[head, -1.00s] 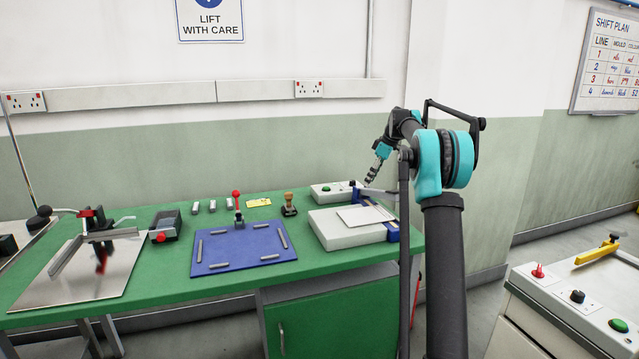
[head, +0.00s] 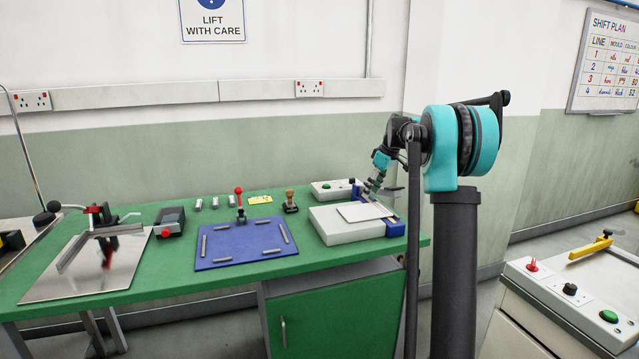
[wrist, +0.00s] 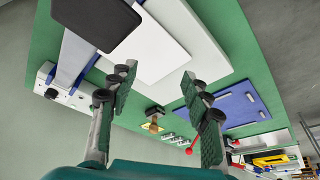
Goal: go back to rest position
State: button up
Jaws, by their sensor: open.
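My gripper (head: 372,187) hangs above the right end of the green bench in the head view, close over the white box-shaped unit with a blue side rail. In the wrist view my gripper (wrist: 158,88) has its two fingers spread apart, with nothing between them. The white unit (head: 345,230) carries a pale flat plate (head: 364,212) on top. It also shows in the wrist view (wrist: 180,45), beyond the fingers.
The green bench (head: 180,275) also holds a blue mat (head: 240,245), a wooden-handled stamp (head: 290,202), a red-knobbed lever (head: 239,196) and a metal sheet (head: 85,270). A white console (head: 550,300) with knobs stands at the right. Grey floor shows between bench and console.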

jog(key=s+f+m+h, duration=0.1)
jog(key=s+f+m, duration=0.2)
jog(key=s+f, duration=0.4)
jog(key=s+f+m+t+h, duration=0.1)
jog(key=s+f+m, duration=0.2)
jog(key=s, duration=2)
jog(key=s+f+m+h, duration=0.1)
jog(key=s+f+m, duration=0.3)
jog(key=s+f, duration=0.7)
jog(key=s, duration=0.5)
jog(key=shift+f+t, duration=0.2)
jog(key=shift+t, duration=0.2)
jog(key=shift+w+d, duration=0.1)
